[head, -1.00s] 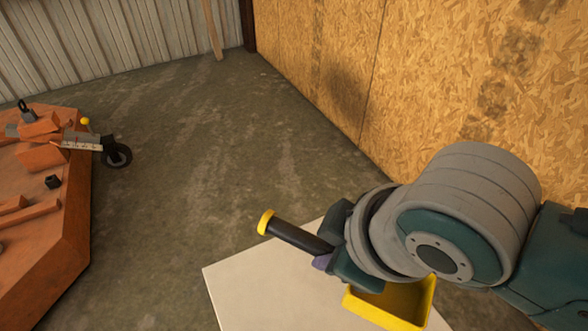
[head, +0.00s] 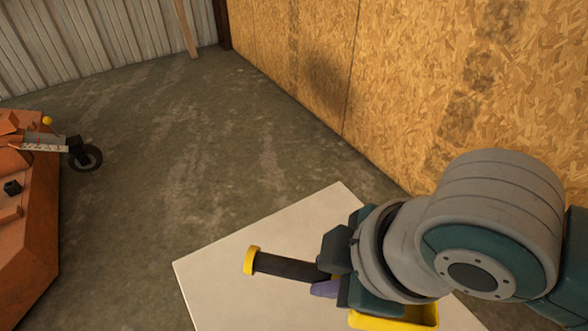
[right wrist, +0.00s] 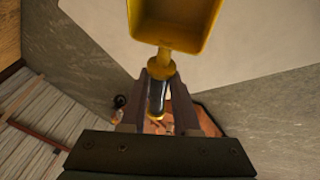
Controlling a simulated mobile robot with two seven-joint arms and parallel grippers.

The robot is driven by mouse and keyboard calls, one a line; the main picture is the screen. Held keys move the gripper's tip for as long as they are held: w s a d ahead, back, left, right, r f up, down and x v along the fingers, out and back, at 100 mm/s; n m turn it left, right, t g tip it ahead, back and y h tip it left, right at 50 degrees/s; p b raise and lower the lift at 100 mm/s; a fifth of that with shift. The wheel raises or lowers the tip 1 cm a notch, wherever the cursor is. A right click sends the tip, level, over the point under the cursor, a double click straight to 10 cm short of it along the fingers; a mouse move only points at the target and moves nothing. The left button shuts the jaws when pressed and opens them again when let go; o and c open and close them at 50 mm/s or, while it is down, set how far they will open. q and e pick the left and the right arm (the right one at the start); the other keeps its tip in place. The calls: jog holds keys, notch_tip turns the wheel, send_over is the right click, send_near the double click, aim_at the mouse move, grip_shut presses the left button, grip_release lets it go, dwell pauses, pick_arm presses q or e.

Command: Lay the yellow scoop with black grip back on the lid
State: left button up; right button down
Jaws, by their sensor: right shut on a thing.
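The yellow scoop (head: 395,319) has a black grip (head: 288,267) with a yellow end cap pointing left. My right gripper (head: 328,282) is shut on the black grip. In the right wrist view the scoop's yellow bowl (right wrist: 176,18) is at the top, and the grip runs down between the fingers of the right gripper (right wrist: 162,95). The pale, flat lid (head: 235,262) lies below the scoop in the head view. The scoop appears held over it; the gap cannot be told. My right arm hides part of the lid. My left gripper is not in view.
A chipboard wall (head: 410,80) stands behind and to the right of the lid. An orange machine (head: 30,235) with a small black wheel (head: 85,155) stands at the left. Bare concrete floor (head: 190,150) lies between them.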

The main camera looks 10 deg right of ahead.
notch_tip(320, 180, down, 7)
jog(key=shift+r+b, duration=0.1)
jog(key=shift+b, duration=1)
jog(key=c, duration=0.7)
grip_release()
jog(key=shift+o, duration=0.2)
jog(key=shift+r, duration=0.2)
jog(key=p+v, duration=0.5)
jog(key=v, duration=0.6)
jog(key=shift+w, duration=0.1)
jog(key=s+d+r+m+h, duration=0.2)
jog(key=s+d+r+m, duration=0.3)
jog(key=s+d+m, duration=0.3)
jog(key=m, duration=0.3)
jog(key=shift+m+g, duration=0.3)
jog(key=shift+g, duration=0.1)
